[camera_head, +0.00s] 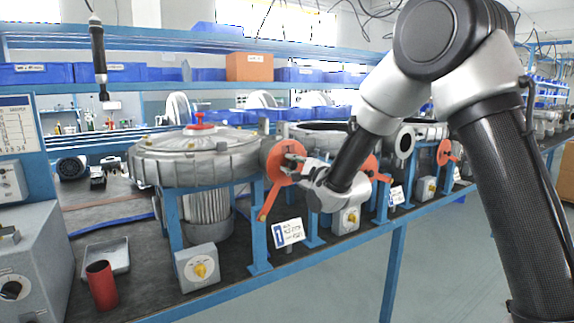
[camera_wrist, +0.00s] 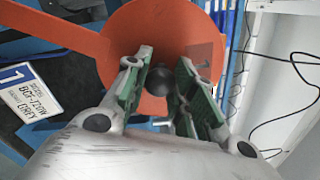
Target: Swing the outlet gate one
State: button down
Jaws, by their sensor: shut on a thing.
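The outlet gate one is an orange-red disc (camera_head: 273,163) with a long flat lever, at the right side of the nearest blower (camera_head: 190,158). In the head view the lever slants down and to the left. In the wrist view the gate (camera_wrist: 130,30) fills the top, its lever reaching left. My gripper (camera_head: 297,167) is at the disc's front. The wrist view shows its green-padded fingers (camera_wrist: 166,74) on both sides of a dark round knob (camera_wrist: 183,84) on the disc. The gripper is shut on this knob. My fingers hide part of the disc.
A placard marked 1 (camera_head: 288,232) stands below the gate. A grey switch box (camera_head: 198,268) with a yellow knob, a red cup (camera_head: 101,285) and a metal tray (camera_head: 108,256) are at the bench's front left. More blowers with orange gates (camera_head: 445,152) stand to the right.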

jog(key=shift+w+d+f, duration=0.1)
jog(key=shift+d+f, duration=0.05)
jog(key=shift+d, duration=0.05)
dwell(0.4)
jog(key=c, duration=1.1)
grip_release()
jog(key=shift+d+f, duration=0.1)
jog(key=shift+c, duration=0.2)
jog(key=v, duration=1.2)
